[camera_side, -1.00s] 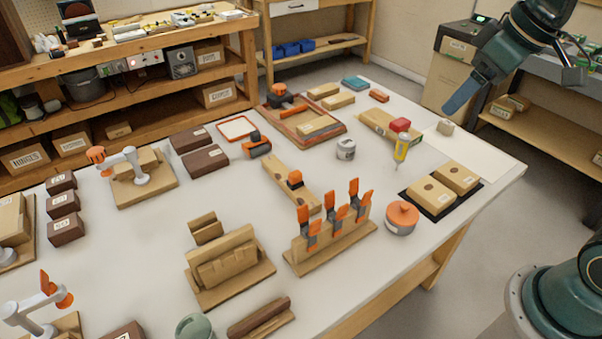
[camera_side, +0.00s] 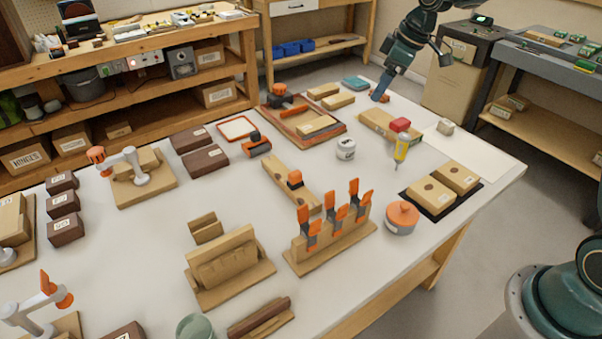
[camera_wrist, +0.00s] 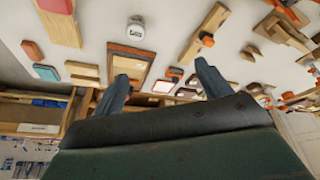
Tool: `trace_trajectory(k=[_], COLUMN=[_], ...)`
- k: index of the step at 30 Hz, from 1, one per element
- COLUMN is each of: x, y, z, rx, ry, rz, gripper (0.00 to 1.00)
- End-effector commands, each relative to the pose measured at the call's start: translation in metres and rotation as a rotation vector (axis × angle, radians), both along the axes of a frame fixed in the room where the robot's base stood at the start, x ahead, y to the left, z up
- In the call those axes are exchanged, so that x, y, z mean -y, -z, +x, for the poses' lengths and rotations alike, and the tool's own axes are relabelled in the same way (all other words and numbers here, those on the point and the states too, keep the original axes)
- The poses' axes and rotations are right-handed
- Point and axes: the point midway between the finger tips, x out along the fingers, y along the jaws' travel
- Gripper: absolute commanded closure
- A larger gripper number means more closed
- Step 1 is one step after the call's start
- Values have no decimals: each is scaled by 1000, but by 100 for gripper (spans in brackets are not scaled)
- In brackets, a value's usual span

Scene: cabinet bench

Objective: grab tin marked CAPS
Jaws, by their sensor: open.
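A small grey-white tin (camera_side: 346,149) with a label stands upright near the middle of the white bench; its lettering is too small to read for sure. It also shows in the wrist view (camera_wrist: 136,29), at the top, ahead of the finger on the left and apart from both fingers. My gripper (camera_side: 380,94) is above the far right part of the bench, beyond and to the right of the tin in the side view. In the wrist view its two fingers (camera_wrist: 162,78) are spread wide with nothing held between them.
An orange round tin (camera_side: 401,219) stands near the front right edge, and a green round one (camera_side: 194,327) at the bottom.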

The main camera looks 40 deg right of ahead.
Motion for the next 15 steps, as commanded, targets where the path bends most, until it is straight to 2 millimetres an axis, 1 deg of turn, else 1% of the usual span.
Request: trace_trajectory(k=[1, 5, 9, 15], x=[6, 19, 33, 50], y=[12, 40, 71, 112], z=[9, 31, 51, 70], rx=[-6, -9, -8, -4], ry=[-13, -59, -107, -165], rz=[4, 11, 21, 34], gripper=[23, 23, 23, 23])
